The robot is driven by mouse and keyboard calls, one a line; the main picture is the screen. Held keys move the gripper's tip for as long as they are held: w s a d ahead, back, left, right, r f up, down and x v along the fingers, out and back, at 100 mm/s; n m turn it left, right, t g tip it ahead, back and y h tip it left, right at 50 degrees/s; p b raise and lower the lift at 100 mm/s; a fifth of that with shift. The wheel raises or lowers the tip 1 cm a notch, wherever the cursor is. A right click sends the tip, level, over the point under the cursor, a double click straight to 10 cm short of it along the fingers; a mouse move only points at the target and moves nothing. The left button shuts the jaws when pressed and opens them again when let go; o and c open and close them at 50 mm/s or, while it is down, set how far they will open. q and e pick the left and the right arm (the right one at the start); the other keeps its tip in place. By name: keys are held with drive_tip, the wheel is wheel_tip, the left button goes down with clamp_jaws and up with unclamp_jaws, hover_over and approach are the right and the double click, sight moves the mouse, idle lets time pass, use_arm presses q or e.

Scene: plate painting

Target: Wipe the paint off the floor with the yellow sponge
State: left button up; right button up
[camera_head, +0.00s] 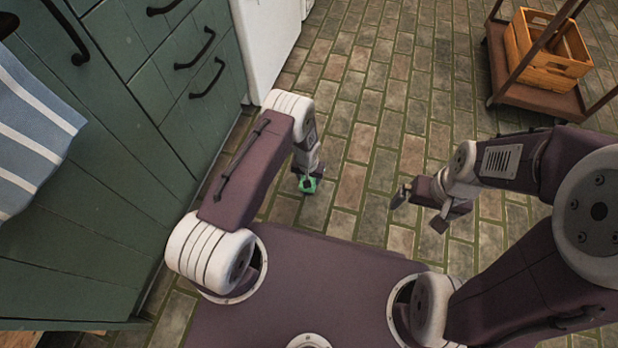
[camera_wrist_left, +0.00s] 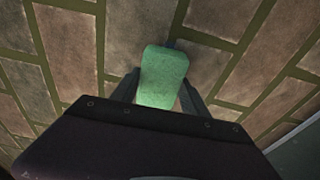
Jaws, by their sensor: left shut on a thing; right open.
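My left gripper (camera_head: 308,179) points down at the brick floor (camera_head: 345,185), its arm bent over from the left. It is shut on a small green block that looks like a sponge (camera_wrist_left: 160,75), held between both fingers in the left wrist view. The block looks green, not yellow; no yellow sponge shows. It is at or just above the floor; I cannot tell if it touches. A small dark bluish patch (camera_wrist_left: 172,44) shows at its far edge, perhaps paint. No other paint is clear. My right gripper (camera_head: 421,209) is open and empty above the floor, to the right.
Green cabinets (camera_head: 110,190) with black handles line the left side, with a striped blue towel (camera_head: 35,130) hanging there. A white appliance (camera_head: 265,45) stands beyond them. A brown cart (camera_head: 545,98) with a wooden crate (camera_head: 548,50) is at the top right. The middle floor is clear.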

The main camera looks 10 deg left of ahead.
use_arm(q)
drive_tip(key=shift+f+b, duration=0.65)
drive_tip(key=shift+f, duration=0.3)
drive_tip(key=shift+r, duration=0.1)
drive_tip(key=shift+r, duration=0.1)
drive_tip(key=shift+w, duration=0.1)
drive_tip(key=w+b, duration=0.1)
drive_tip(key=w+f+b, duration=0.1)
drive_tip(key=shift+w+b, duration=0.35)
drive_tip(key=shift+b, duration=0.05)
drive_tip(key=shift+w+r+b, duration=0.25)
drive_tip(key=shift+w+b, duration=0.15)
drive_tip(key=shift+w, duration=0.15)
drive_tip(key=shift+r, duration=0.1)
drive_tip(key=shift+w, duration=0.1)
wheel_tip(320, 180, up, 6)
drive_tip(key=p, duration=0.5)
